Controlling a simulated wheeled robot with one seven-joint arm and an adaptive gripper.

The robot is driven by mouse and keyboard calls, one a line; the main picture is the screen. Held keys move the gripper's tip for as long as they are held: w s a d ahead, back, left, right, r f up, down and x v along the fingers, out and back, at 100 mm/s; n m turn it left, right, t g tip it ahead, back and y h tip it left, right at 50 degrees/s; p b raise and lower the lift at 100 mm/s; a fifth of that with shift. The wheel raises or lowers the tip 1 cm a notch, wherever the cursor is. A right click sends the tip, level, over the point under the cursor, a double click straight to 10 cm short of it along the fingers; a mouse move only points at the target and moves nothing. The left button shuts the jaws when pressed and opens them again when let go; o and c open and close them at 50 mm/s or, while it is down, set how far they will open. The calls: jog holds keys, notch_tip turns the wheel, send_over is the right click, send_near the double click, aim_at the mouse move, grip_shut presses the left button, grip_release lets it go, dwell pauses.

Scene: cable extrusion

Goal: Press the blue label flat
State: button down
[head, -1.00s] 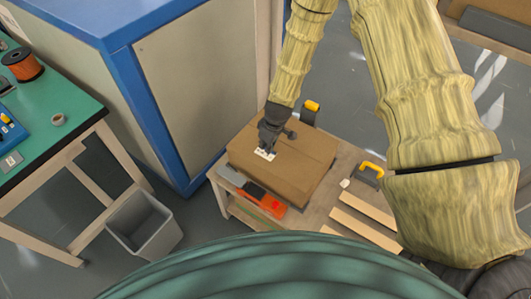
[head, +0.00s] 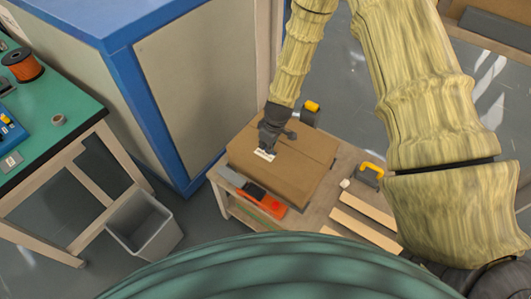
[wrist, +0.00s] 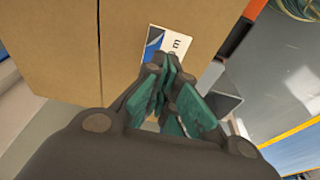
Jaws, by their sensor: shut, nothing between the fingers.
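The label (wrist: 166,44), white with a blue part and dark print, lies on top of a brown cardboard box (wrist: 108,50). In the head view the label (head: 264,155) is a small pale patch near the left side of the box (head: 300,170). My gripper (head: 268,149) points down at the label and partly covers it. In the wrist view my fingertips (wrist: 166,62) are shut, with green inner pads, at the label's near edge. I cannot tell whether they touch it, or whether the label is fully flat.
The box stands on a wooden table. An orange and dark item (head: 262,198) lies in front of it; a yellow-handled tool (head: 370,174) and wooden strips (head: 362,217) lie to its right. A blue-edged cabinet (head: 200,85) stands close on the left. A grey bin (head: 143,224) stands on the floor.

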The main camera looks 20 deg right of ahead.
jog(key=shift+f+b, duration=0.5)
jog(key=shift+f, duration=0.4)
jog(key=shift+r, duration=0.1)
dwell(0.6)
notch_tip(320, 180, up, 8)
jog(key=p, duration=0.5)
jog(key=shift+a, duration=0.1)
dwell(0.8)
